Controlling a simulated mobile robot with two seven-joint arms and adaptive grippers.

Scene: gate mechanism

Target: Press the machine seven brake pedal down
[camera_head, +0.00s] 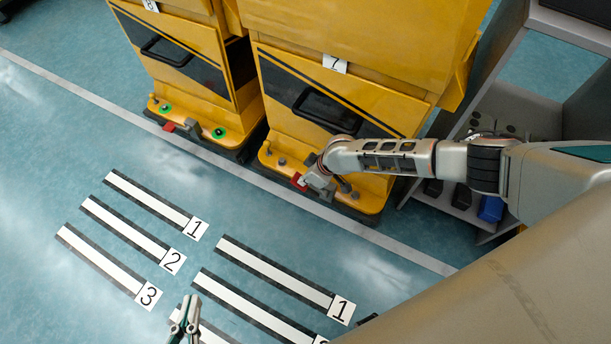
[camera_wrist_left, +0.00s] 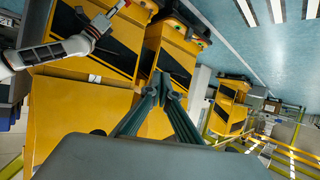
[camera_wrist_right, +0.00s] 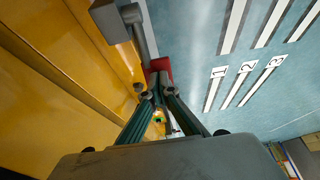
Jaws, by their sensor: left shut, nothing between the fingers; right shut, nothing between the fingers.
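Machine seven (camera_head: 400,55) is the right yellow cabinet, with a "7" label. Its red brake pedal (camera_head: 299,181) is at the front of its low base. In the right wrist view a red pedal (camera_wrist_right: 160,66) lies just beyond the fingertips of my right gripper (camera_wrist_right: 155,92). That gripper is shut and empty; whether it touches the pedal I cannot tell. In the head view my right wrist partly covers the pedal area. My left gripper (camera_head: 186,318) is shut and empty over the floor at the bottom of the head view, away from the machine.
Machine eight (camera_head: 175,45) stands to the left, with its own red pedal (camera_head: 168,126) and green lights. Numbered stripes (camera_head: 150,205) mark the open floor in front. A grey shelf unit (camera_head: 515,105) stands right of machine seven, behind my right arm.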

